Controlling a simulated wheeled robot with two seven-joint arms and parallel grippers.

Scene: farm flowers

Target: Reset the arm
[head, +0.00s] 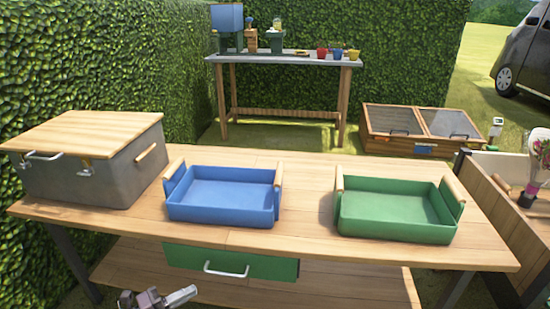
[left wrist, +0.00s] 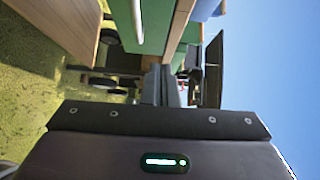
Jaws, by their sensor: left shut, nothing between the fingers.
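My left gripper (head: 158,298) shows at the bottom edge of the head view, low in front of the wooden table (head: 300,180) and left of its middle. It is shut and empty, apart from the table and its drawer. In the left wrist view my left gripper (left wrist: 163,75) points away from the camera with its fingers together, near the green drawer front and its pale handle. Most of my left arm is out of the frame. My right gripper is in neither view.
On the table are a grey box with a wooden lid (head: 95,165), a blue tray (head: 222,213) and a green tray (head: 395,228). A green drawer (head: 230,262) hangs below. Behind stand a workbench (head: 285,57) and a cold frame (head: 420,150). The table's middle is clear.

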